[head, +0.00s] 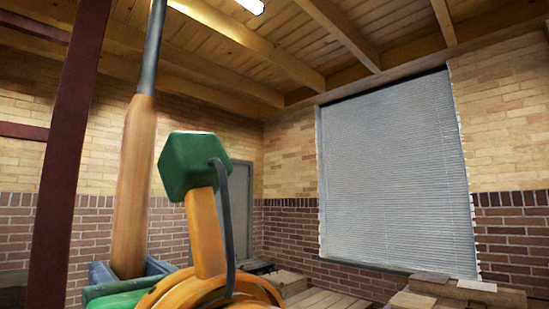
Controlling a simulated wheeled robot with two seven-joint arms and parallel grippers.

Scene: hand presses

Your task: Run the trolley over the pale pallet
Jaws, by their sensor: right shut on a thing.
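My right gripper (130,268), blue-grey, shows at the lower left with its jaws shut around the lower end of a wooden grip (133,185). The grip stands nearly upright, and a dark grey rod (153,45) runs from its top out of the upper edge. I cannot tell whether this belongs to the trolley; no trolley body or wheels show. A pale slatted wooden surface (325,300) lies low in the middle, perhaps the pallet, cut off by the bottom edge. My left gripper is not in view.
A dark red post (67,150) stands at the left. Pale wooden blocks (470,289) are stacked at the lower right, and a pale box (287,282) stands by the back wall. A grey door (240,205) and a window with blinds (395,170) are behind. The floor hardly shows.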

